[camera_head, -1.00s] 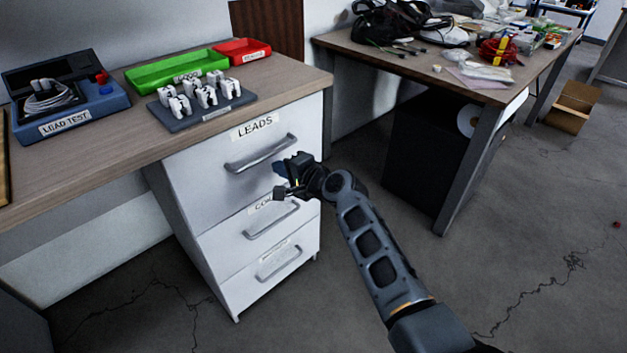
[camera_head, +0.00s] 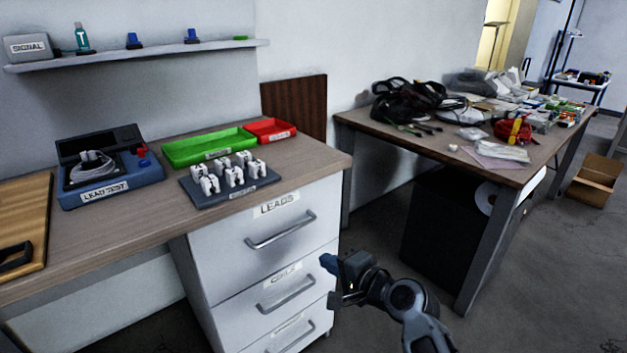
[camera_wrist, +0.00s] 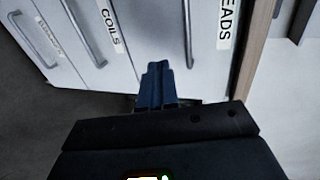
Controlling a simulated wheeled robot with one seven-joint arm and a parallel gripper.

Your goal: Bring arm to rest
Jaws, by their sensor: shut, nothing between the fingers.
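My gripper (camera_head: 328,265) is in front of the right side of the drawer cabinet (camera_head: 228,262), beside the LEADS and COILS drawers. Its blue fingers are together and empty. In the wrist view my gripper (camera_wrist: 158,68) points toward the white drawer fronts, which appear turned sideways. The LEADS drawer (camera_head: 300,249) and the COILS drawer (camera_head: 245,307) look shut, and a lower drawer shows partly below. I cannot tell the exact gap between the fingertips and the drawer front.
The wooden worktop (camera_head: 300,165) holds the LEAD TEST box (camera_head: 125,190), a green tray (camera_head: 175,158), a red tray (camera_head: 283,136) and a grey rack (camera_head: 265,186) of white clips. A cluttered table (camera_head: 370,124) stands right. A shelf (camera_head: 110,55) hangs above. Open floor lies between cabinet and table.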

